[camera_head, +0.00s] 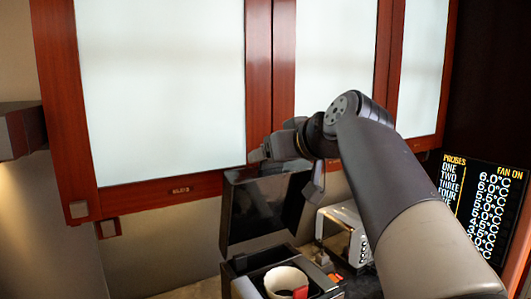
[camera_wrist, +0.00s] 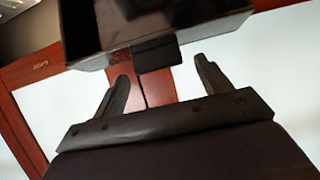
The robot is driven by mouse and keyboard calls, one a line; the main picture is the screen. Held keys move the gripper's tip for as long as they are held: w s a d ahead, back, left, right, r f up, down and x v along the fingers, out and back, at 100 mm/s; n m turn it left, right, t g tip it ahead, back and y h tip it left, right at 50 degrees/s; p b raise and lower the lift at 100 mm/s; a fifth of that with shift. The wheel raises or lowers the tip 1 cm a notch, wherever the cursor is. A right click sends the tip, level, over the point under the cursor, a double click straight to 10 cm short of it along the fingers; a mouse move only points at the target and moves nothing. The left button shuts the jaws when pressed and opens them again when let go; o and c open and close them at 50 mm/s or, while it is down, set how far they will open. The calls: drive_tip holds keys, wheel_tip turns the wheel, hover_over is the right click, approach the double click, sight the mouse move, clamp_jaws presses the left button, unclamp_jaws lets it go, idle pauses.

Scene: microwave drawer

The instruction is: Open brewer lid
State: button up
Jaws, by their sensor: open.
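The brewer's black lid (camera_head: 262,207) stands raised, nearly upright, above the brewer's dark body (camera_head: 235,268) in the head view. The brewer is open at the top, and a white round cup-like part (camera_head: 287,277) with a red piece shows inside. My gripper (camera_wrist: 160,75) is open and empty at the lid's upper edge. In the wrist view, the black lid (camera_wrist: 150,20) fills the top, and its small dark tab (camera_wrist: 156,55) lies between and just beyond the two fingertips. I see a gap on both sides of the tab. My wrist partly hides the fingers in the head view.
A wall cabinet (camera_head: 185,190) with red-brown frames and white panels hangs close behind my gripper. A silver appliance (camera_head: 345,235) stands right of the brewer. A dark display (camera_head: 480,205) with temperatures is at far right. Bare wall (camera_head: 160,245) shows left of the brewer.

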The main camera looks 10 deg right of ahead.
drive_tip(key=b+v, duration=0.2)
drive_tip(key=v, duration=0.9)
drive_tip(key=shift+w+f, duration=0.1)
drive_tip(key=shift+w, duration=0.1)
drive_tip(key=p+x, duration=0.2)
drive_tip(key=x, duration=0.9)
drive_tip(key=shift+s, duration=0.25)
